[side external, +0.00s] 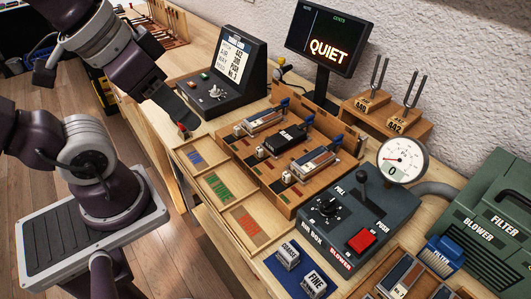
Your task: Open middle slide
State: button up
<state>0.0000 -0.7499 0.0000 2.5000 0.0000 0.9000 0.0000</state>
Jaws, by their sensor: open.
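A wooden rack (240,146) stands on the bench with three slide units in a row. The middle slide (285,138) has a black body with a blue piece at its far end. A silver slide (265,120) lies behind it and another silver slide (314,163) in front of it. Whether the middle slide is open or closed is too small to tell. My gripper (183,120) is open, at the left of the rack and apart from it, near the bench's left edge. Its fingers are partly hidden by its own body, and I see nothing held in it.
A control box with a card (226,72) stands behind the rack. A screen reading QUIET (330,45) and tuning forks (380,83) are at the back. The air box (352,218) with a gauge (403,158) is at the front right. Shallow colour-marked compartments (218,187) lie left of the rack.

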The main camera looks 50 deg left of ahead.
jog(key=w+n, duration=0.2)
jog(key=w+f+n+g, duration=0.1)
jog(key=w+n, duration=0.1)
jog(key=w, duration=0.1)
jog(key=w+a+n+g, duration=0.1)
jog(key=w+n, duration=0.1)
jog(key=shift+w+f, duration=0.2)
jog(key=shift+f, duration=0.1)
jog(key=shift+c, duration=0.2)
jog(key=n+g, duration=0.4)
jog(key=n, duration=0.8)
send_over(260, 148)
notch_tip(260, 148, down, 14)
jog(key=shift+s+r, duration=0.1)
jog(key=shift+r, duration=0.1)
notch_tip(260, 148, down, 7)
jog(key=shift+f, duration=0.2)
jog(key=shift+c, duration=0.4)
grip_shut()
